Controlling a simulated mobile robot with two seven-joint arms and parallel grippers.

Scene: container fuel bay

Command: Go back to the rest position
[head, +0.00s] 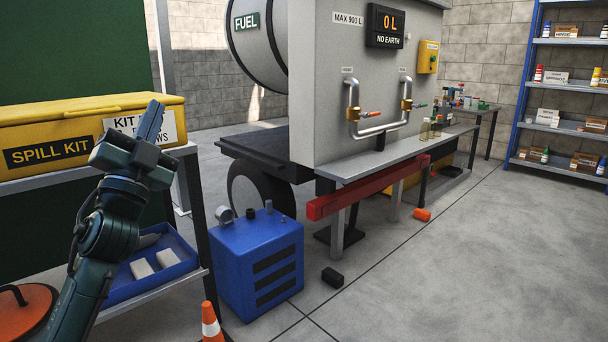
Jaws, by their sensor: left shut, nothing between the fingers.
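My left gripper (151,121) is raised at the left of the head view, its fingers pointing up. It is shut and empty. It stands in front of the yellow spill kit box (60,122) and partly hides the white label on it. My left arm comes up from the bottom left. My right gripper is not in view.
A shelf below the spill kit holds a blue tray (187,262) with white blocks. A blue box (256,262) and an orange cone (211,325) stand on the floor beside it. A grey fuel cabinet (325,120) with pipes stands beyond. The floor at right (480,260) is clear.

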